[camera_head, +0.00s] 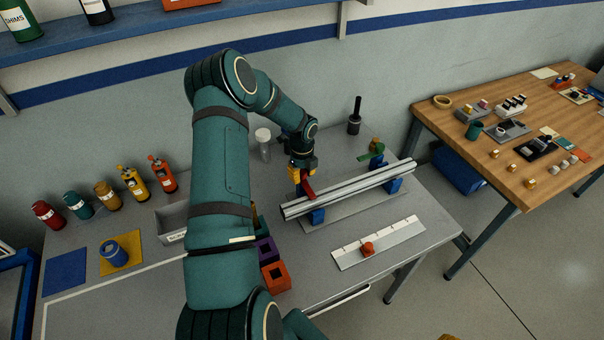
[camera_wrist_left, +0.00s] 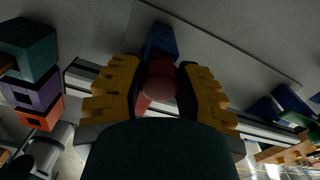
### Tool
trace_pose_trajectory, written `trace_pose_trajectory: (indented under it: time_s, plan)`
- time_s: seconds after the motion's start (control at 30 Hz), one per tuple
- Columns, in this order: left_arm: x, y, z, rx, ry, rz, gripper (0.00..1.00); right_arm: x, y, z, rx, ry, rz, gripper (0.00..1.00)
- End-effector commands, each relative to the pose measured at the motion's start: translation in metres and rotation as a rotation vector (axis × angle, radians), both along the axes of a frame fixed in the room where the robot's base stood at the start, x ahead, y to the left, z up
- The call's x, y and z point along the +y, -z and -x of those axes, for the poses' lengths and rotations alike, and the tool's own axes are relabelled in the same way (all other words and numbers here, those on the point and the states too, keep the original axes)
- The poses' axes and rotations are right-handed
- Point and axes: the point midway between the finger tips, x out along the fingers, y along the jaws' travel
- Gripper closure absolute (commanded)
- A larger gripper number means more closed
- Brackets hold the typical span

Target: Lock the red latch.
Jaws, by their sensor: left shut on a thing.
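The red latch (camera_head: 309,192) is at the left end of a silver rail (camera_head: 345,190), which rests on blue supports (camera_head: 317,215). My left gripper (camera_head: 302,179) has yellow fingers and comes down over this end of the rail. In the left wrist view, the red latch (camera_wrist_left: 158,80) lies between the two yellow fingers of my left gripper (camera_wrist_left: 158,88), which are shut on it. A blue block (camera_wrist_left: 160,42) shows just beyond it. The fingers hide part of the latch, so its exact angle is hard to tell.
A green latch (camera_head: 371,153) stands at the rail's far right end. A pale ruler plate (camera_head: 400,238) with a red knob (camera_head: 367,248) lies in front. Orange (camera_head: 276,277) and purple blocks (camera_head: 267,250) sit near my arm. A black-handled tool (camera_head: 355,118) stands behind.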

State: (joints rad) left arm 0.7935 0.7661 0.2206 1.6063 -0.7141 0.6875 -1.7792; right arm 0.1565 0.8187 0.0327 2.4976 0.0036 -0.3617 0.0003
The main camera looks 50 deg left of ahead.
Motion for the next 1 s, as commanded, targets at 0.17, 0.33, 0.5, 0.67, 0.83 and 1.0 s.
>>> trace_pose_trajectory:
  time_s: [0.17,0.33,0.5,0.67,0.83,1.0]
  plan:
    - [-0.001,0.001,0.0,0.002,0.002,0.002,1.0,0.0,0.0,0.0,0.0,0.0,0.0,0.59]
    - [-0.001,0.001,0.0,0.002,0.002,0.002,0.33,0.0,0.0,0.0,0.0,0.0,0.0,0.59]
    - [-0.001,0.001,0.0,0.001,0.001,0.001,0.33,0.0,0.0,0.0,0.0,0.0,0.0,0.59]
    - [0.0,-0.003,0.0,0.0,0.0,0.0,0.33,0.0,0.0,0.0,-0.001,0.0,0.0,0.59]
    - [0.0,-0.024,0.0,-0.001,0.0,-0.002,0.33,0.0,0.0,0.0,0.0,0.0,0.0,0.59]
    - [0.0,-0.06,0.0,-0.001,0.0,-0.002,0.33,0.0,0.0,0.0,0.0,0.0,0.0,0.59]
